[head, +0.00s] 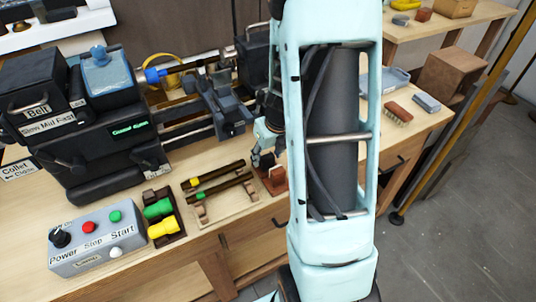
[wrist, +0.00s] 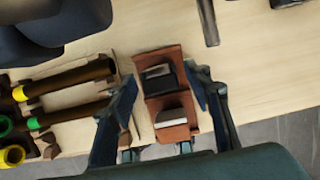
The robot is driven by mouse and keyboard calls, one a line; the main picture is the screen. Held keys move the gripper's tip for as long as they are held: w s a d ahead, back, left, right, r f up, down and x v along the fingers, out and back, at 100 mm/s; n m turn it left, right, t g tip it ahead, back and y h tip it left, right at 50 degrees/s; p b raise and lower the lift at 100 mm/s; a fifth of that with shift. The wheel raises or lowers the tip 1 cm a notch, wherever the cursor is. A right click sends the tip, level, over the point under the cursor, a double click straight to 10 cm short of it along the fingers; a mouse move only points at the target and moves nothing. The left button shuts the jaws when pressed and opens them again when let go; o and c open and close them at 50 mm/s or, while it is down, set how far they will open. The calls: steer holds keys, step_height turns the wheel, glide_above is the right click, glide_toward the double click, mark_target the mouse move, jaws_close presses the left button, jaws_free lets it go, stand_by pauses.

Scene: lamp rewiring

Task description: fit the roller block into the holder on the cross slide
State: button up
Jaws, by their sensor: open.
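A red-brown stand (head: 273,181) sits at the bench's front edge. In the wrist view the stand (wrist: 157,53) carries two small blocks, a dark one with a grey top (wrist: 158,77) and a pale-faced one (wrist: 171,117). I cannot tell which is the roller block. My gripper (wrist: 162,78) is open, one finger on each side of the stand and its blocks, with gaps at both sides. In the head view my gripper (head: 264,157) is just above the stand, partly hiding it. The lathe's cross slide (head: 218,104) is behind and left; its holder is not clear.
Left of the stand, a wooden rack (head: 222,207) holds dark rods with yellow and green bands. A dark tray (head: 170,236) with green and yellow pieces and a control box (head: 97,237) lie further left.

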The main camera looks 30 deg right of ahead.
mark_target(268, 156)
steer(key=c, duration=1.1)
steer(key=shift+r+p, duration=3.55)
steer(key=shift+p, duration=0.15)
